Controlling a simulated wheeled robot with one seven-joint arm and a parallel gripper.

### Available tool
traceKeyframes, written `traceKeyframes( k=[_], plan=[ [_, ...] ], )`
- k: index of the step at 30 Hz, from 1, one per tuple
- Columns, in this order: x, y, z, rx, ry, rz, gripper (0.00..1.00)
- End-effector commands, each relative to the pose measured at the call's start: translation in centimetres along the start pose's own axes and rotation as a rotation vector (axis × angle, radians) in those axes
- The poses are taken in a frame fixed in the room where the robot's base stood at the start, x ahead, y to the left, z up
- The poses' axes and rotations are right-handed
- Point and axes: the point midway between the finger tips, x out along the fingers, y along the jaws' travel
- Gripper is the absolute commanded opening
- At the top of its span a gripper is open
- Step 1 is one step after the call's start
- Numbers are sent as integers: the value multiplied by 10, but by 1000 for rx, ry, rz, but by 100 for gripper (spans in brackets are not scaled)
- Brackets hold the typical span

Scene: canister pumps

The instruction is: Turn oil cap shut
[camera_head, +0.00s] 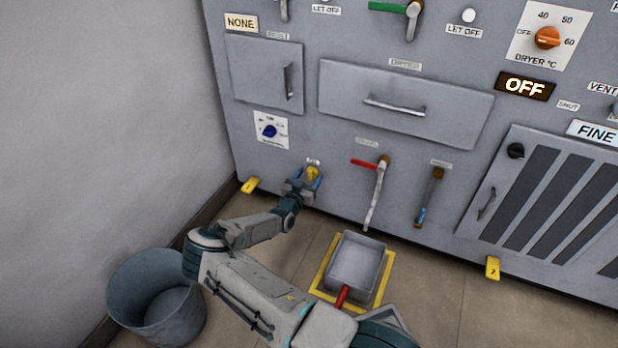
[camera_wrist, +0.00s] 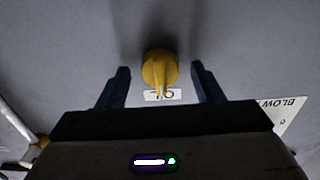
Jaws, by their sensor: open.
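The yellow oil cap (camera_head: 313,173) sits low on the grey machine panel, under a small label. In the wrist view the oil cap (camera_wrist: 159,68) is round with a raised grip bar pointing down in the picture, toward the upside-down label (camera_wrist: 162,95). My gripper (camera_head: 304,182) is at the cap in the head view and partly covers it. In the wrist view my gripper (camera_wrist: 158,78) is open, with one finger on each side of the cap and a clear gap on both sides. Nothing is held.
A red-handled valve with a pipe (camera_head: 377,190) is right of the cap. A grey tray (camera_head: 384,275) lies on the floor within a yellow outline. A blue dial (camera_head: 269,131) is above left. A grey bucket (camera_head: 125,290) stands by the left wall.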

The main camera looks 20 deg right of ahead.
Motion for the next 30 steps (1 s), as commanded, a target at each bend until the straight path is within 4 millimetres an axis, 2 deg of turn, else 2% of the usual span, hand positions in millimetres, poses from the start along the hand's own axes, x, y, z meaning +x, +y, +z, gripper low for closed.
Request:
traceKeyframes(
  k=[5, 12, 18, 23, 30],
  plan=[
    [-27, 0, -4, -2, -1, -2, 60],
    [-83, 0, -5, -3, -1, 0, 60],
    [-118, 1, -3, -1, -1, 1, 60],
    [-131, 1, -1, -1, 0, 2, 60],
    [-134, 1, 0, -1, 0, 3, 60]
  ],
)
